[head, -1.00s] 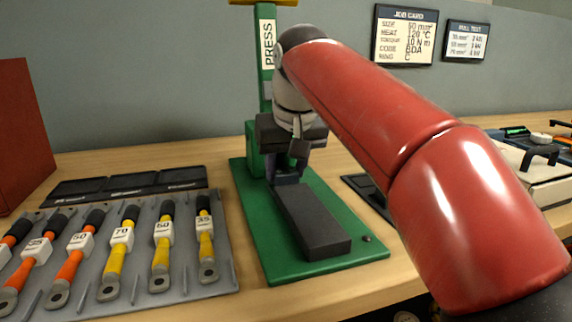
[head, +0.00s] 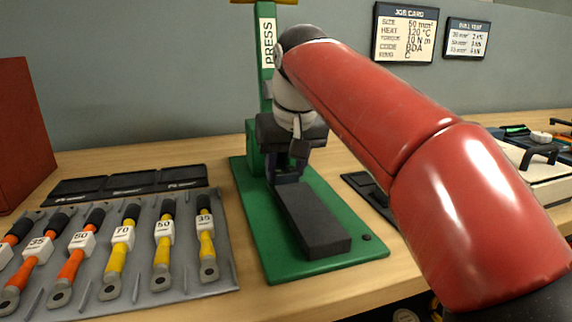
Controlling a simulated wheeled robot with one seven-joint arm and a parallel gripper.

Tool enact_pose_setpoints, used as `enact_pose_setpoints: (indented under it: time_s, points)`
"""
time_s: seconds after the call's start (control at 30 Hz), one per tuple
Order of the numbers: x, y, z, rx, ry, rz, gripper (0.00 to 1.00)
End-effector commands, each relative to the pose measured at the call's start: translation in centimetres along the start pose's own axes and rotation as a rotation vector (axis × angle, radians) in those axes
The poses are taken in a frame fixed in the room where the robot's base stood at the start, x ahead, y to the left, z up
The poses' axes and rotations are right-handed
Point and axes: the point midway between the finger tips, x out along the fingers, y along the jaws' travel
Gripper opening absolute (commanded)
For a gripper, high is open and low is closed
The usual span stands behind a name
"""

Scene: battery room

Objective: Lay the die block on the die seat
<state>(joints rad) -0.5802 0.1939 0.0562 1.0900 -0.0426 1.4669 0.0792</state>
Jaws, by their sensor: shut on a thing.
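My gripper (head: 287,176) is at the far end of the long dark bar on the press, in front of the press column. It is shut on a small dark block, which I take to be the die block (head: 286,181); only a little of it shows between and below the fingers. The long dark bar (head: 318,226) lies on the green press base (head: 262,250) and looks like the die seat. The held block is at or just above the bar's far end. I cannot tell whether they touch.
The green press column (head: 265,95) stands behind my gripper. A grey rack (head: 185,272) with several numbered cable lugs lies on the left, with a dark tray (head: 125,184) behind it. A red box (head: 22,130) is far left. My red arm covers the right side.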

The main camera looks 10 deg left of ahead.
Motion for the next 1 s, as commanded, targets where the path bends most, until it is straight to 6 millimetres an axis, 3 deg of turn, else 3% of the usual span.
enact_pose_setpoints:
  time_s: [0.63,0.67,0.7,0.83,1.0]
  points:
    - [0.86,0.01,0.37,0.000,0.002,0.000,0.08]
    - [0.82,0.01,0.36,0.000,0.002,0.000,0.42]
    - [0.80,0.01,0.35,0.000,0.002,0.000,0.47]
    - [0.82,0.01,0.35,0.000,0.001,0.000,0.64]
    - [0.85,0.01,0.36,0.000,0.001,0.000,0.65]
